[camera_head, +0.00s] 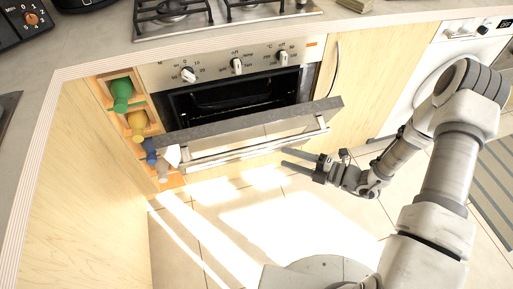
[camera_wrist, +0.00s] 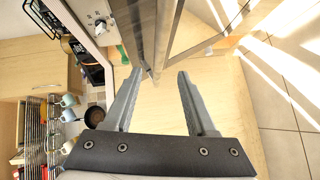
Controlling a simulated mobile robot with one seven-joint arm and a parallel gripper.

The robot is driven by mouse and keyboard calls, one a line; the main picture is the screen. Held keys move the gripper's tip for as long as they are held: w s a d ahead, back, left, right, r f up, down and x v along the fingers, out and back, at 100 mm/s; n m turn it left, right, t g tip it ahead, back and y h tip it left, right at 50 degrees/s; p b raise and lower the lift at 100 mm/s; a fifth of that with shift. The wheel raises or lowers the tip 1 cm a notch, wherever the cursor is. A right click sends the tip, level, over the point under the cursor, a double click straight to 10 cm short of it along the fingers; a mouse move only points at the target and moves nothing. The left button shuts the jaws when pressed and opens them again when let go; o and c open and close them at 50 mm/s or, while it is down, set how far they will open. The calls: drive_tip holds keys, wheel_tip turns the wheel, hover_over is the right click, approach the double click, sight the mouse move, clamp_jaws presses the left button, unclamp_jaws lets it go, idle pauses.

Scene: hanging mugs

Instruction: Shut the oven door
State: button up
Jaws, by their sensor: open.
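The oven door (camera_head: 227,138) hangs partly open, tilted outward below the dark oven cavity (camera_head: 235,97). Its long bar handle (camera_head: 258,149) runs along the outer face near the top edge. My gripper (camera_head: 284,159) is open and empty, just in front of and slightly below the right part of the handle. In the wrist view, my gripper (camera_wrist: 158,82) has its two fingers spread apart, pointing toward the door (camera_wrist: 205,28). The door's edge and bar lie just past the gap between the fingertips. I cannot tell whether a finger touches the bar.
Control knobs (camera_head: 237,66) sit above the cavity, under a gas hob (camera_head: 225,12). A narrow rack (camera_head: 130,115) with coloured bottles stands left of the oven. A washing machine (camera_head: 450,75) is at the right. The sunlit tiled floor (camera_head: 270,215) before the oven is clear.

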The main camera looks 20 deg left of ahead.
sight(261, 148)
drive_tip(key=b+x, duration=0.2)
drive_tip(key=x, duration=0.9)
drive_tip(key=shift+w+a+f, duration=0.1)
drive_tip(key=shift+a, duration=0.2)
drive_tip(key=shift+c, duration=0.4)
clamp_jaws()
idle(0.5)
